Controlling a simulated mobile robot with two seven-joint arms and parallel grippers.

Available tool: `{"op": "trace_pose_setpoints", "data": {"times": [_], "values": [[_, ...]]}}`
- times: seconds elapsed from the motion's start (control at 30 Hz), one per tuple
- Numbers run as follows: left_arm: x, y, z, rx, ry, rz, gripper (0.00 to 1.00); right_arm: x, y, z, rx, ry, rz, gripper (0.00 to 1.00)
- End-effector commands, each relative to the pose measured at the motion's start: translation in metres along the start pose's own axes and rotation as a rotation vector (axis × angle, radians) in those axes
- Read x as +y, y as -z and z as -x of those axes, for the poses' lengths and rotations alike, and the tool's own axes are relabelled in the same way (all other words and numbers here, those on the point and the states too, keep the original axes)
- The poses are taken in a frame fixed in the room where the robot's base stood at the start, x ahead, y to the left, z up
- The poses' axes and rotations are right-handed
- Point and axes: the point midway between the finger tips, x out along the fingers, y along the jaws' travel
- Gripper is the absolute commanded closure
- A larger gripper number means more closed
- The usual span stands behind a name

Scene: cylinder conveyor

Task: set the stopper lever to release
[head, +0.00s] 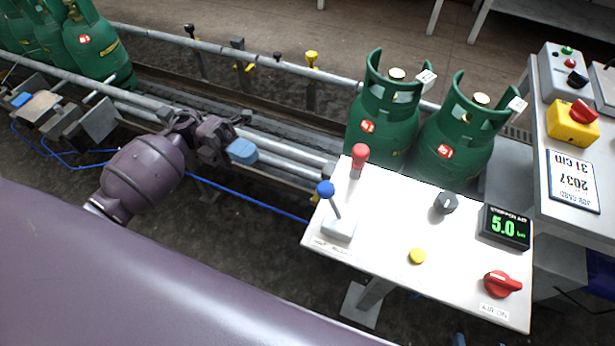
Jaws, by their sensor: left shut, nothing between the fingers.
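A lever with a blue ball knob (325,188) stands on a pale base at the left of the white control panel (385,285). Its shaft leans toward the upper left of the picture. The label by its base is too small to read, so I cannot tell for sure that it is the stopper lever. My left gripper (240,119) is over the conveyor's near rail, well to the left of the panel and apart from the lever. It is shut and empty. My right gripper is not in view.
A red-knobbed post (360,155), dark dial (446,202), yellow button (417,256), red switch (502,284) and display reading 5.0 (506,228) crowd the panel. Green cylinders (383,125) stand behind it. A blue block (242,151) sits near my gripper.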

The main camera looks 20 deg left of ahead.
Motion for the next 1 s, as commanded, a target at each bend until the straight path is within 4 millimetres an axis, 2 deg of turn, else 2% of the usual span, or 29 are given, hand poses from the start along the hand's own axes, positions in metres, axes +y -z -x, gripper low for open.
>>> {"op": "trace_pose_setpoints", "data": {"times": [0.3,0.57,0.77,1.0], "values": [[0.0,0.004,0.0,0.027,0.002,-0.002,1.0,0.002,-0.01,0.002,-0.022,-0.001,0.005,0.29],[-0.001,0.004,-0.007,0.027,0.004,-0.003,1.0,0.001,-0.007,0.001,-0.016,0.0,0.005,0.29],[-0.003,0.005,-0.035,0.027,0.006,-0.006,1.0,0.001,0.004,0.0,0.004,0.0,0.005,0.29],[-0.003,0.006,-0.078,0.027,0.006,-0.005,1.0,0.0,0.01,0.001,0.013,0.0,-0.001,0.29]]}}
